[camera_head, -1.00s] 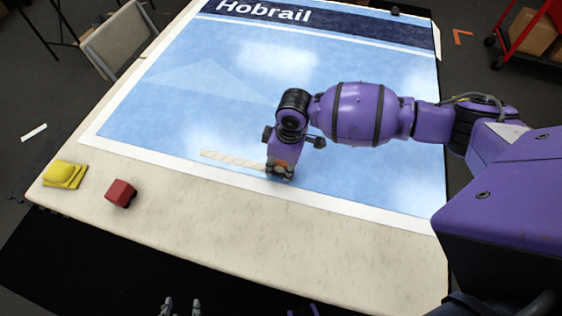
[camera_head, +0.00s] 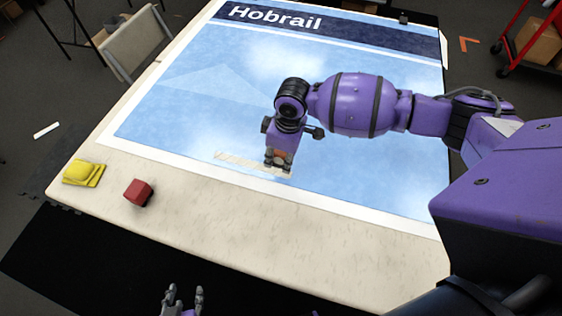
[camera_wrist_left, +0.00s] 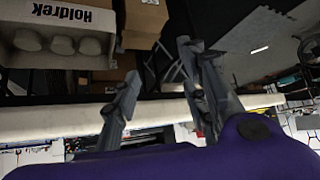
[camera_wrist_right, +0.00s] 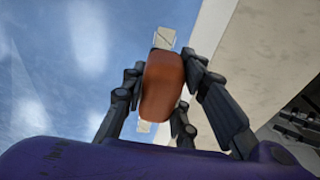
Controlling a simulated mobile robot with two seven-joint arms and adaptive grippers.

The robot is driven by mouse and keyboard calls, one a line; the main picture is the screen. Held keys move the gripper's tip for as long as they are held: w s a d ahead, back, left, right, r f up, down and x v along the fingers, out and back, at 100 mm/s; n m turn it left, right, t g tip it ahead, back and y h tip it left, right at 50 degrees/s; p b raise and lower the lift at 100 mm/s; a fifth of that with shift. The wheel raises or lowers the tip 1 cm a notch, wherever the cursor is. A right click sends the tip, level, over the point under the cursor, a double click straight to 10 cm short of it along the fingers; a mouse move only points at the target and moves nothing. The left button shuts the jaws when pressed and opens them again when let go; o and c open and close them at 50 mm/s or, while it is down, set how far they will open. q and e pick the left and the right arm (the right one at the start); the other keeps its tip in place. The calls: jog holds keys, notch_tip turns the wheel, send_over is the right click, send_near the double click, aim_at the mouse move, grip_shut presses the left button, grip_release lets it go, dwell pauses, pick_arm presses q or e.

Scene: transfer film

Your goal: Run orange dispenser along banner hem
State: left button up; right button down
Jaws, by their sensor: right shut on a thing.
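The orange dispenser (camera_wrist_right: 164,85) sits between the fingers of my right gripper (camera_wrist_right: 155,108), which is shut on it; a pale piece shows at its far end. In the head view my right gripper (camera_head: 279,160) is low over the blue banner (camera_head: 350,130), near its front edge, and mostly hides the dispenser. A pale striped strip (camera_head: 240,162) lies on the banner, left of and under this gripper. I cannot tell whether the dispenser touches the banner. My left gripper (camera_head: 184,298) is open and empty in front of the table; its spread fingers show in the left wrist view (camera_wrist_left: 160,95).
A yellow block-like item (camera_head: 84,172) and a red block (camera_head: 138,192) stand on the cream table (camera_head: 250,235) at the front left. The front table strip right of them is clear. A chair (camera_head: 130,45) stands at the back left, a red cart (camera_head: 520,40) at the back right.

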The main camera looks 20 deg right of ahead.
notch_tip(320, 180, up, 3)
jog(key=shift+w+p, duration=0.15)
jog(key=shift+p, duration=0.45)
jog(key=shift+r, duration=0.3)
pick_arm(q)
jog(key=shift+w+d+r, duration=0.25)
jog(key=shift+w+r, duration=0.2)
jog(key=shift+r, duration=0.05)
jog(key=shift+w+d+r, duration=0.2)
jog(key=shift+w+r, duration=0.25)
pick_arm(e)
jog(key=shift+f, duration=0.1)
pick_arm(q)
jog(key=shift+a+r, duration=0.1)
jog(key=shift+a, duration=0.25)
